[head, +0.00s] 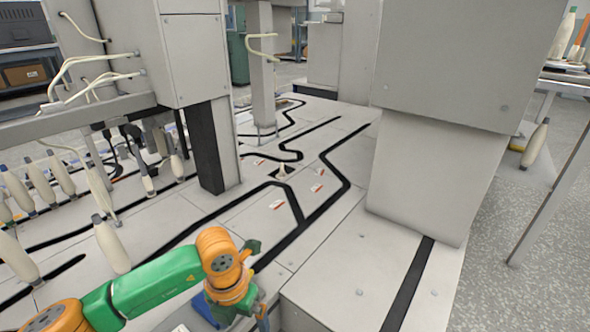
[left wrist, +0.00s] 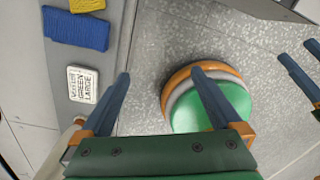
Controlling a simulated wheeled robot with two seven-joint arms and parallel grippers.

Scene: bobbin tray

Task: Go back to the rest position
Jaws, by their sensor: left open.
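My left arm comes in from the lower left in the head view, and its gripper (head: 262,315) hangs down at the bottom edge, partly cut off. In the left wrist view the left gripper (left wrist: 162,76) has its two blue fingers wide apart with nothing between them. Below it are a grey floor and a round green, grey and orange part of mine. Two blue fingers, seemingly of my right gripper (left wrist: 298,58), show at the right edge, partly cut off. They look apart, but their state is unclear. The right gripper is not in the head view.
Several cream bobbins (head: 110,244) hang at the left. A large grey machine housing (head: 425,170) stands at the right. A pale deck (head: 340,270) with black lines lies between.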

